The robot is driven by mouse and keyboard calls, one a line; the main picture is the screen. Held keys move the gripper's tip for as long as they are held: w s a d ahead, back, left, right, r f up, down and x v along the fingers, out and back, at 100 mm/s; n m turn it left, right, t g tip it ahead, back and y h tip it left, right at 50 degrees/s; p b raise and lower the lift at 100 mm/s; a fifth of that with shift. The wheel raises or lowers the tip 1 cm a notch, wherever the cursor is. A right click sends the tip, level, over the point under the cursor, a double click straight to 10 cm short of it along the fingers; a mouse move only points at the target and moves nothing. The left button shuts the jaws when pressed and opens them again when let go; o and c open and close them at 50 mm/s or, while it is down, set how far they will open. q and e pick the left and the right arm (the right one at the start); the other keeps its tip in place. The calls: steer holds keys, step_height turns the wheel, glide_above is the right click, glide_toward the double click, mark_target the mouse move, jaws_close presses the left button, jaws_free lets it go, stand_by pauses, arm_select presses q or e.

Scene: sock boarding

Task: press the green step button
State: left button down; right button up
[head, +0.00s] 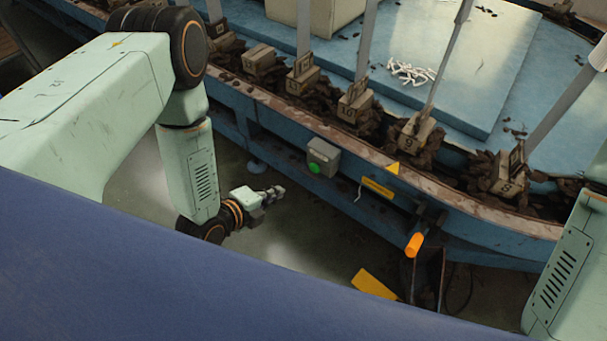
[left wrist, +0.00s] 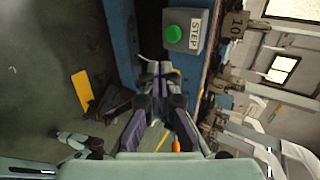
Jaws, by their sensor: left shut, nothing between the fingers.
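The green step button (head: 314,168) sits on the front of a small grey box (head: 324,152) fixed to the blue conveyor's side. In the left wrist view the green button (left wrist: 173,33) shows at the top, beside a white label reading STEP (left wrist: 195,33). My left gripper (head: 278,191) is shut and empty, lower left of the box and apart from it. In the left wrist view its fingertips (left wrist: 158,68) point toward the box, just below it in the picture. What looks like my right gripper (left wrist: 72,138) shows small at lower left; its jaws are unclear.
The conveyor's rusty rim (head: 290,112) runs above the box, with numbered blocks (head: 354,107) and posts on it. An orange-tipped handle (head: 414,244) and a yellow plate (head: 374,284) lie right of the box. The floor around my left gripper is clear.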

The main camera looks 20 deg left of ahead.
arm_select(q)
steer(key=b, duration=0.4)
glide_toward(313, 171)
step_height(313, 171, down, 3)
steer(key=w, duration=0.1)
steer(key=w+d+b, duration=0.1)
steer(key=w, duration=0.1)
steer(key=w+b, duration=0.1)
steer(key=w, duration=0.1)
steer(key=shift+d+f, duration=0.1)
steer(key=shift+d, duration=0.25)
